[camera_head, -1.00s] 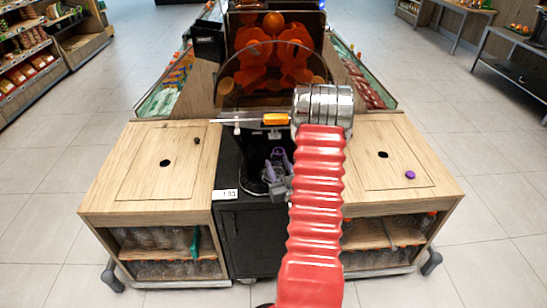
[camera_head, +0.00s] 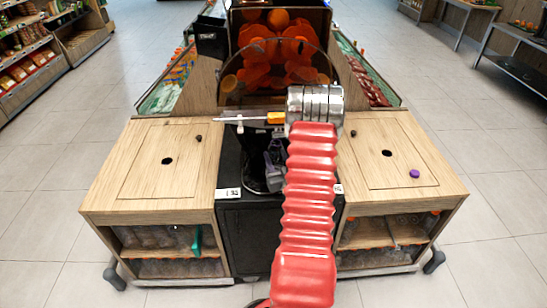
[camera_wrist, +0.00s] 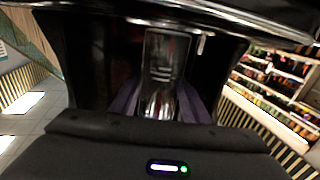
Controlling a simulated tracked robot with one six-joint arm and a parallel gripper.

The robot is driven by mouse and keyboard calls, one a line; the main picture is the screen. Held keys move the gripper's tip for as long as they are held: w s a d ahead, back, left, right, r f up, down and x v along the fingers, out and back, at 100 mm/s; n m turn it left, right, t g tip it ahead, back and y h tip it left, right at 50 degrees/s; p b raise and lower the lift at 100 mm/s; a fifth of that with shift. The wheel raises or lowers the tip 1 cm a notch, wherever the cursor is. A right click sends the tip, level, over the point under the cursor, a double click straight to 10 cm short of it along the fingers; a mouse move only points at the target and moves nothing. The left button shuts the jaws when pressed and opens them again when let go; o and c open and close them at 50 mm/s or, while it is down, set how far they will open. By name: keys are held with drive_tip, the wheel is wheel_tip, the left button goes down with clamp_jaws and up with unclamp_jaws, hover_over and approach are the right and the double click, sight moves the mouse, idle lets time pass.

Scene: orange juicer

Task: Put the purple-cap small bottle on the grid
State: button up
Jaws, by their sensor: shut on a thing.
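My gripper (camera_head: 273,168) is inside the dark recess of the juicer, partly hidden by my red arm in the head view. In the wrist view its purple fingers (camera_wrist: 160,108) are shut on a clear small bottle (camera_wrist: 163,75), which appears upright between them. I cannot make out a cap on this bottle. A purple cap (camera_head: 414,174) lies on the right wooden counter. The grid is not clearly visible in the dark recess, and I cannot tell whether the bottle touches it.
The juicer's orange-filled window (camera_head: 270,65) rises behind the recess. A spout with an orange handle (camera_head: 275,118) is above the gripper. Wooden counters stand on the left (camera_head: 140,180) and right (camera_head: 400,150), with bottles on shelves below.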

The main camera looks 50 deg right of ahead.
drive_tip(key=shift+s+d+f, duration=0.1)
drive_tip(key=shift+s+d, duration=0.1)
drive_tip(key=shift+s, duration=0.05)
drive_tip(key=shift+f, duration=0.1)
drive_tip(key=o, duration=1)
drive_tip(key=v, duration=1.2)
drive_tip(key=shift+s, duration=0.1)
idle(0.4)
